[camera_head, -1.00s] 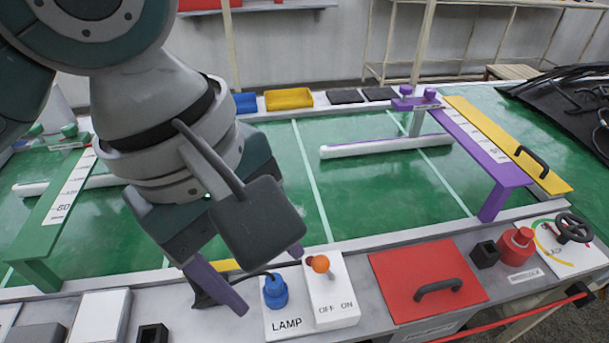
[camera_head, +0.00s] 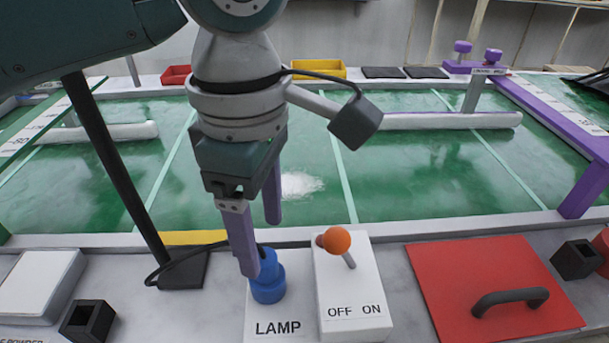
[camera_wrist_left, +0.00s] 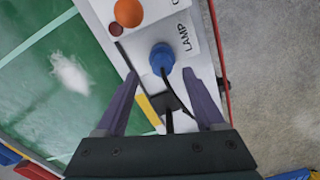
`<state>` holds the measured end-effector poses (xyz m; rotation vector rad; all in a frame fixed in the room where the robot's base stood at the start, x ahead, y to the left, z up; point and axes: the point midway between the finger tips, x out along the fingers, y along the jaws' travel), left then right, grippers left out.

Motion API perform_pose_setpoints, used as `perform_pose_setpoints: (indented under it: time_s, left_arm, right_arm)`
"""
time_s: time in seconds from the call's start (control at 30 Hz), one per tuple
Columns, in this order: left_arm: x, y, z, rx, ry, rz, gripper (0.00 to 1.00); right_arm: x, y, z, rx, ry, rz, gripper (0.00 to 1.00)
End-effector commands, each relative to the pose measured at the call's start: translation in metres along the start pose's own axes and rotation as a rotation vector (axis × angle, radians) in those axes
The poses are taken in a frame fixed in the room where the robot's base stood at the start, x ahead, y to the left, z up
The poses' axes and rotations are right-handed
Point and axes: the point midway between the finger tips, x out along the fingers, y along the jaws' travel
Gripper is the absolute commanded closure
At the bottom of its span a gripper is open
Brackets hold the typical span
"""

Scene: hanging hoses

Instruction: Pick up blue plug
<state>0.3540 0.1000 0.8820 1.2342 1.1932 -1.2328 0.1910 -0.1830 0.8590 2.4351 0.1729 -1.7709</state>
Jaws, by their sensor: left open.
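The blue plug (camera_head: 268,277) stands upright in the white panel marked LAMP (camera_head: 276,316). A black cable runs from it to a dark block at its left. My left gripper (camera_head: 260,248) is open, with purple fingers pointing down. In the head view one finger overlaps the upper left of the plug; the other finger is behind. In the left wrist view the plug (camera_wrist_left: 162,58) lies ahead of and between the open fingertips (camera_wrist_left: 163,77), not clasped. Whether a finger touches it I cannot tell. My right gripper is not in view.
An OFF/ON switch box with an orange knob (camera_head: 337,240) stands close at the plug's right. A dark post (camera_head: 113,170) rises at the left from the black block. A red panel with a black handle (camera_head: 510,300) lies further right. The green table (camera_head: 420,180) is behind.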

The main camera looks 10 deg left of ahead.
Motion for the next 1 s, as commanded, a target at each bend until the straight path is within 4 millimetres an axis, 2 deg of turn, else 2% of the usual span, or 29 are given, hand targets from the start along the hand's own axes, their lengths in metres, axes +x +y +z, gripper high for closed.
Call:
perform_pose_setpoints:
  time_s: [0.03,0.2,0.3,0.53,1.0]
  left_arm:
    - [0.012,-0.002,-0.001,-0.001,0.003,-0.003,0.29]
    - [0.037,-0.004,-0.001,-0.002,0.001,-0.002,0.29]
    - [0.043,-0.004,0.0,0.0,0.001,-0.001,0.29]
    - [0.043,-0.004,0.0,0.001,0.0,0.0,0.29]
    - [0.043,-0.004,0.0,0.001,0.0,0.0,0.82]
  right_arm:
    - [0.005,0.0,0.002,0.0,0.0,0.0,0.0]
    - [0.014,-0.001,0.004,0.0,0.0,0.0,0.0]
    - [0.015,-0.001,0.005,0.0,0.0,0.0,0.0]
    - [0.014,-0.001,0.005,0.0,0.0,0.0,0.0]
    - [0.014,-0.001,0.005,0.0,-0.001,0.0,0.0]
